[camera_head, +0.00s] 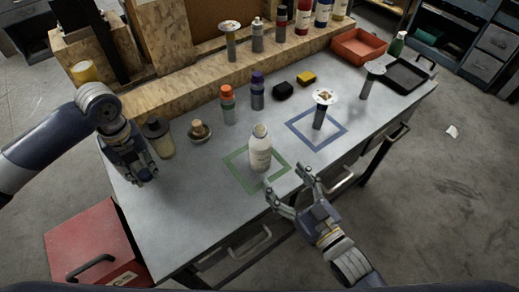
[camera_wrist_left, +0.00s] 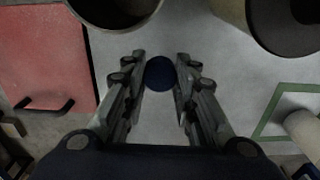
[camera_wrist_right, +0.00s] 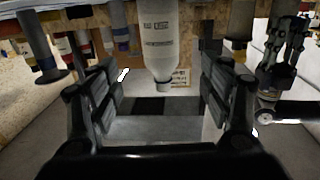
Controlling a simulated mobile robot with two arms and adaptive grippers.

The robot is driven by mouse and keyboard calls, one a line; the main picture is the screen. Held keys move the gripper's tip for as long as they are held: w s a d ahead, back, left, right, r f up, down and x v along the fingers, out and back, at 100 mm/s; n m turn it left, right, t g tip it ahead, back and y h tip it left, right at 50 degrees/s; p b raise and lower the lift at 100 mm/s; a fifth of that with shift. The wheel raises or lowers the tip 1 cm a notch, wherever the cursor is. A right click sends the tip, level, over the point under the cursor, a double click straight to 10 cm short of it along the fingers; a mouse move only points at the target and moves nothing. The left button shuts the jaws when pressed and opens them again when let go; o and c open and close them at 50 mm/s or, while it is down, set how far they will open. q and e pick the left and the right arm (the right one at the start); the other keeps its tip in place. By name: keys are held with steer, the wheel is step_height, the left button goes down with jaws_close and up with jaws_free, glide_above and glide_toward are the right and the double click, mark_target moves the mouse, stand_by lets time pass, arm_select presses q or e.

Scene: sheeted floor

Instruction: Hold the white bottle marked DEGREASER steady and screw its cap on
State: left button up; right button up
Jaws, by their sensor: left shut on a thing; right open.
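The white bottle (camera_head: 260,150) stands upright on the table inside a green square outline (camera_head: 238,180). Its narrow neck at the top is bare. In the right wrist view the bottle (camera_wrist_right: 158,35) appears upside down, with print too small to read surely. My left gripper (camera_head: 144,176) is at the table's left end, away from the bottle, shut on a dark blue round cap (camera_wrist_left: 159,74). The cap is hidden in the head view. My right gripper (camera_head: 286,182) is open and empty in front of the bottle, its fingers pointing towards it and apart from it.
A dark-topped jar (camera_head: 159,138) and a brown knobbed piece (camera_head: 200,131) stand near my left gripper. Orange-capped (camera_head: 228,104) and purple-capped (camera_head: 257,92) bottles stand behind the white bottle. A blue square outline (camera_head: 298,130) holds a flanged post (camera_head: 320,115). The table's front left is clear.

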mark_target(266, 155)
arm_select(q)
steer(key=shift+r, duration=0.2)
arm_select(e)
steer(key=shift+w+a+r, duration=0.15)
steer(key=shift+w+a, duration=0.1)
steer(key=shift+w, duration=0.1)
arm_select(q)
steer(key=shift+r+p, duration=0.65)
steer(key=shift+p, duration=0.2)
arm_select(e)
steer(key=x, duration=0.5)
steer(key=shift+w+a, duration=0.3)
steer(key=shift+w, duration=0.1)
